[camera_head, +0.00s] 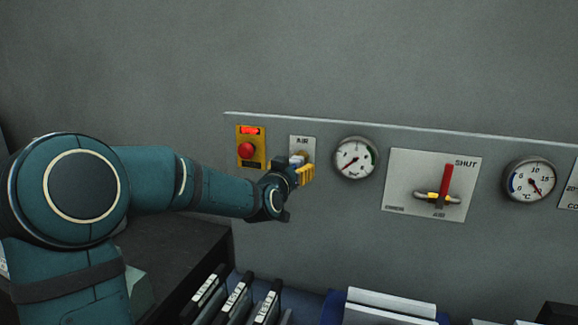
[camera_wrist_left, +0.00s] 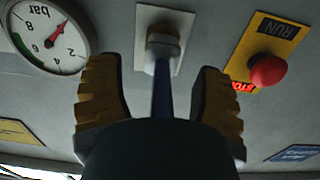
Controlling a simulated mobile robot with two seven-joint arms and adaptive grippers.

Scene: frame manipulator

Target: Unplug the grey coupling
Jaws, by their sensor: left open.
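The grey coupling (camera_wrist_left: 164,46) sits on a pale wall plate in the left wrist view, with a blue stem or hose (camera_wrist_left: 161,92) running from it toward my gripper. In the head view the plate (camera_head: 302,143) is marked AIR, and the coupling is mostly hidden by my left gripper (camera_head: 302,173). In the wrist view my left gripper (camera_wrist_left: 156,72) is open, its yellow-padded fingers on either side of the blue part with clear gaps. The coupling lies beyond the fingertips. My right gripper is not in view.
A red button on a yellow plate (camera_head: 251,148) with a lit red sign is close left of the AIR plate. A pressure gauge (camera_head: 355,159) is close right. Farther right are a red-handled valve (camera_head: 445,182) and a temperature gauge (camera_head: 530,180). Binders (camera_head: 237,297) stand below.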

